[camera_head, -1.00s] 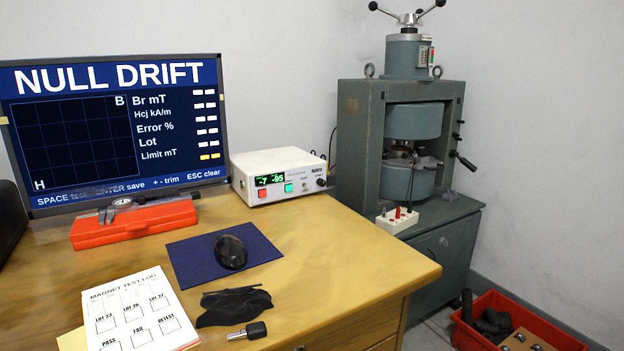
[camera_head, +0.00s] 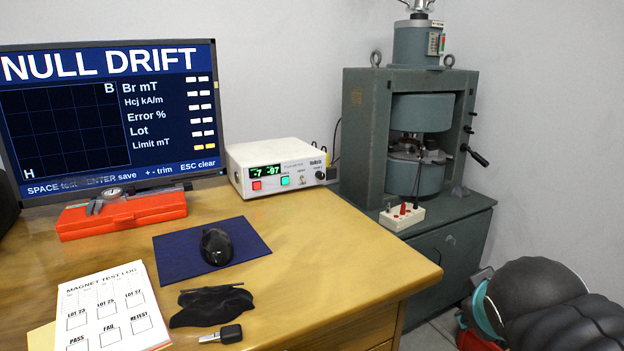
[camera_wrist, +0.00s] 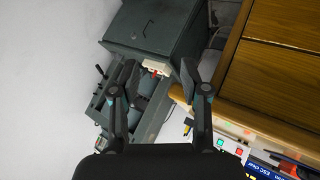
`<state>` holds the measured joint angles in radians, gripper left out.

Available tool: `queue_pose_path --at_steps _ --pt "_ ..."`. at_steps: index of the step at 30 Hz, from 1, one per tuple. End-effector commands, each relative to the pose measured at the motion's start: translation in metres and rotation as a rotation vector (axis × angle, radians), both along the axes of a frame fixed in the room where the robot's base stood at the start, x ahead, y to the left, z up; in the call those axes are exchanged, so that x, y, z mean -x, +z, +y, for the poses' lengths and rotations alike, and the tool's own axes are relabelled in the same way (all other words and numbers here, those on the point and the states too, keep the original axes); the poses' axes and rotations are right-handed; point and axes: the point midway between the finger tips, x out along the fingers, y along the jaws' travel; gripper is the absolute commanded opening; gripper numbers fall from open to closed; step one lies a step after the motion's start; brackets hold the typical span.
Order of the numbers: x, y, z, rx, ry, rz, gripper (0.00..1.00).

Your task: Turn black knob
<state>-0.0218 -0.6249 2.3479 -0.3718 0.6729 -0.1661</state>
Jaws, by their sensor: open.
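A small black knob (camera_head: 320,175) sits at the right end of the front of the white meter (camera_head: 278,167), below its green readout. The meter also shows at the bottom of the wrist view (camera_wrist: 231,146), where I cannot make out the knob clearly. My gripper (camera_wrist: 157,76) is open in the wrist view, its two dark fingers apart with nothing held. The white terminal box (camera_wrist: 154,68) shows beyond, between the fingers. In the head view my dark arm is at the lower right, well away from the knob.
The green magnet press (camera_head: 420,130) stands right of the desk (camera_head: 330,270), with the terminal box (camera_head: 402,217) on its base. Desk before the meter is clear.

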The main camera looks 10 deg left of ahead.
Motion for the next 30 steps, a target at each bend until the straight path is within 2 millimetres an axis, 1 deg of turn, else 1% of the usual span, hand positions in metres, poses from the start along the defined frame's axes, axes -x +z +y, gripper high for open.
queue_pose_path --at_steps 1,2,3,5,6,7,9,11,12,14,15,17,18,20,21,24,27,30 --pt "-0.026 0.016 -0.005 0.122 0.074 -0.051 0.46" --pt "-0.041 0.029 -0.006 0.200 0.123 -0.085 0.46" --pt "-0.060 0.046 -0.006 0.305 0.187 -0.124 0.46" --pt "-0.087 0.071 -0.003 0.464 0.286 -0.181 0.46" --pt "-0.104 0.088 0.001 0.568 0.352 -0.215 0.46" --pt "-0.117 0.099 0.005 0.649 0.402 -0.239 0.46" --pt "-0.144 0.124 0.019 0.837 0.519 -0.293 0.46" --pt "-0.166 0.143 0.034 0.999 0.621 -0.334 0.46" --pt "-0.179 0.153 0.045 1.107 0.691 -0.360 0.46" --pt "-0.197 0.165 0.064 1.269 0.796 -0.392 0.46" --pt "-0.209 0.170 0.078 1.377 0.867 -0.412 0.46" --pt "-0.224 0.176 0.098 1.538 0.975 -0.437 0.46" --pt "-0.233 0.176 0.112 1.645 1.047 -0.453 0.46" --pt "-0.246 0.174 0.132 1.806 1.159 -0.469 0.46" --pt "-0.253 0.170 0.145 1.908 1.235 -0.478 0.46" --pt "-0.268 0.154 0.172 2.142 1.418 -0.488 0.46" --pt "-0.278 0.135 0.189 2.327 1.579 -0.487 0.46" --pt "-0.285 0.119 0.197 2.459 1.701 -0.477 0.46"
